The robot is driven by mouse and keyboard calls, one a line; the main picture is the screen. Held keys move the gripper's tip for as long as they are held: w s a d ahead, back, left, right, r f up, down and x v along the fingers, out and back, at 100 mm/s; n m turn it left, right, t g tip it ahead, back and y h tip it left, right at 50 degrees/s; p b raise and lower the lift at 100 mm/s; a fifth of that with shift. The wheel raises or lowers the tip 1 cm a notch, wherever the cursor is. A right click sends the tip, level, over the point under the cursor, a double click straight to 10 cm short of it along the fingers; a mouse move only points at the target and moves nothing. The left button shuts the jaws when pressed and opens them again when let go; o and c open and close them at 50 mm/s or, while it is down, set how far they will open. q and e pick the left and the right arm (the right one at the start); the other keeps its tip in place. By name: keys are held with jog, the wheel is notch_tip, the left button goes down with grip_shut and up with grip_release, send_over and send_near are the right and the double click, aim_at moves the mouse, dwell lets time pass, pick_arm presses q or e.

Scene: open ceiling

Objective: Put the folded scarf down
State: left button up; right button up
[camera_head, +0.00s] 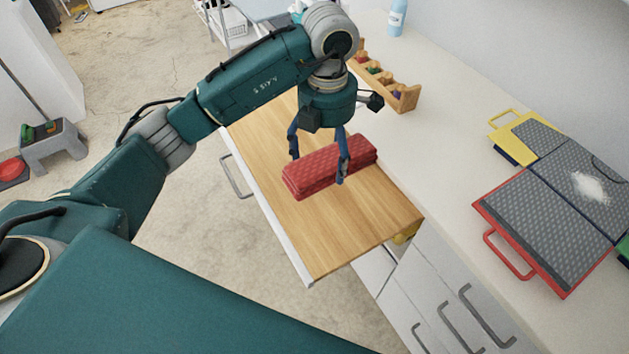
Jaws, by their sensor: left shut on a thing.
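The folded scarf (318,172) is a red, layered, oblong bundle. It is at the wooden board surface (345,232) in the middle of the view; I cannot tell whether it touches the wood or is held just above it. My left gripper (320,170) comes down from above and is shut on the scarf, with one finger on its far left side and the other on its near right side. The underside of the scarf is hidden. My right gripper is not in view.
Bare wood lies in front of the scarf. A white counter (440,170) on the right bears a wooden rack (402,97), a blue bottle (397,18) and grey-topped boards with a red handle (510,255) and a yellow handle. Drawers with grey handles are below. A grey stool (52,145) stands at left.

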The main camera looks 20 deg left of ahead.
pick_arm(q)
jog(key=p, duration=0.1)
send_over(322, 201)
notch_tip(322, 201, down, 8)
jog(key=shift+r, duration=0.1)
jog(key=shift+f, duration=0.7)
notch_tip(322, 201, down, 4)
jog(key=shift+r+p, duration=0.1)
jog(key=shift+p, duration=0.45)
jog(key=shift+f, duration=0.3)
jog(key=o, duration=1.3)
jog(key=shift+c, duration=0.2)
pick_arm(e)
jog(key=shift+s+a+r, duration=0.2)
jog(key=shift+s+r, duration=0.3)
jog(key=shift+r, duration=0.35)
